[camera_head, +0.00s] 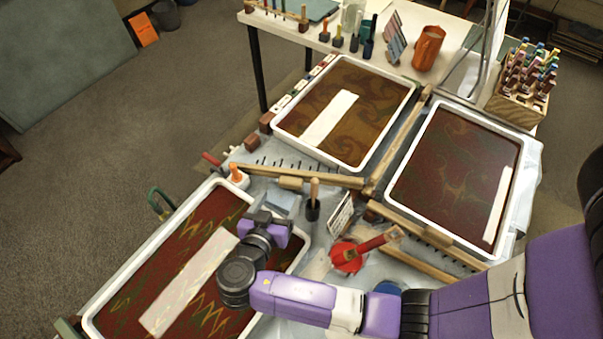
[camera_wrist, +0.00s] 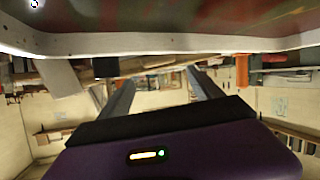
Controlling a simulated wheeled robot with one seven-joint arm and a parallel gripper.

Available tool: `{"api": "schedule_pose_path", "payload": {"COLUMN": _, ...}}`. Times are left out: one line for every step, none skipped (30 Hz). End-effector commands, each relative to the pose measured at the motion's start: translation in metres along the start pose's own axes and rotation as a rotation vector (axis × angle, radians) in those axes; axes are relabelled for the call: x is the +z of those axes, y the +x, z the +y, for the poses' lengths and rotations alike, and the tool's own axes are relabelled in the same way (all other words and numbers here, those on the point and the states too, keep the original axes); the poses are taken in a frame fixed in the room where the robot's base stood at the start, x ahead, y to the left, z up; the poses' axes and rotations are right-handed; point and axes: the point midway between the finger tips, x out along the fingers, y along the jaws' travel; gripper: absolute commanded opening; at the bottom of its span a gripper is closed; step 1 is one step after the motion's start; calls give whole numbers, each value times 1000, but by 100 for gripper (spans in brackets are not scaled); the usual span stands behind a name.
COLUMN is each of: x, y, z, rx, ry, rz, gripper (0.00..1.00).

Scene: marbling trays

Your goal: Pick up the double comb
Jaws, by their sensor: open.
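Two wooden toothed tools lie on the covered table in the head view. One is a long bar with dark teeth (camera_head: 305,174) between the near-left and far trays. The other is a pair of roughly parallel wooden bars with teeth (camera_head: 428,236) along the near side of the right tray. I cannot tell for certain which is the double comb. My gripper (camera_head: 268,222) is over the right rim of the near-left tray, left of the paired bars and apart from both tools. In the wrist view, its two fingers (camera_wrist: 160,88) are spread with nothing held between them.
Three white trays of marbled liquid stand around: near left (camera_head: 130,270), far (camera_head: 345,60) and right (camera_head: 522,150). A red pot with a brush (camera_head: 348,258), a dark-based upright tool (camera_head: 313,208) and a small card (camera_head: 341,213) crowd the middle. A bottle crate (camera_head: 520,105) stands at far right.

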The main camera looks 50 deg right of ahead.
Motion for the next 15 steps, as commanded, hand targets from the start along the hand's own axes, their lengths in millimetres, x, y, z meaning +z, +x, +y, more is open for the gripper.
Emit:
{"api": "schedule_pose_path", "payload": {"x": -1, "y": 3, "z": 0, "rx": 2, "ry": 0, "rz": 0, "gripper": 75}}
{"api": "schedule_pose_path", "payload": {"x": -1, "y": 5, "z": 0, "rx": 1, "ry": 0, "rz": 0, "gripper": 75}}
{"api": "schedule_pose_path", "payload": {"x": -1, "y": 9, "z": 0, "rx": 1, "ry": 0, "rz": 0, "gripper": 75}}
{"api": "schedule_pose_path", "payload": {"x": -1, "y": 12, "z": 0, "rx": 2, "ry": 0, "rz": 0, "gripper": 75}}
{"api": "schedule_pose_path", "payload": {"x": -1, "y": 16, "z": 0, "rx": 2, "ry": 0, "rz": 0, "gripper": 75}}
{"api": "schedule_pose_path", "payload": {"x": -1, "y": 20, "z": 0, "rx": 2, "ry": -1, "rz": 0, "gripper": 75}}
{"api": "schedule_pose_path", "payload": {"x": -1, "y": 23, "z": 0, "rx": 2, "ry": -1, "rz": -1, "gripper": 75}}
{"api": "schedule_pose_path", "payload": {"x": -1, "y": 25, "z": 0, "rx": 1, "ry": -1, "rz": -1, "gripper": 75}}
{"api": "schedule_pose_path", "payload": {"x": -1, "y": 29, "z": 0, "rx": 1, "ry": -2, "rz": -1, "gripper": 75}}
{"api": "schedule_pose_path", "payload": {"x": -1, "y": 32, "z": 1, "rx": 2, "ry": -2, "rz": -1, "gripper": 75}}
{"api": "schedule_pose_path", "payload": {"x": -2, "y": 36, "z": 1, "rx": 3, "ry": -2, "rz": -1, "gripper": 75}}
{"api": "schedule_pose_path", "payload": {"x": -2, "y": 41, "z": 1, "rx": 3, "ry": -2, "rz": -1, "gripper": 75}}
{"api": "schedule_pose_path", "payload": {"x": -2, "y": 46, "z": 1, "rx": 3, "ry": -2, "rz": -1, "gripper": 75}}
{"api": "schedule_pose_path", "payload": {"x": -2, "y": 51, "z": 2, "rx": 3, "ry": -3, "rz": -1, "gripper": 75}}
{"api": "schedule_pose_path", "payload": {"x": -1, "y": 56, "z": 2, "rx": 3, "ry": -2, "rz": -1, "gripper": 75}}
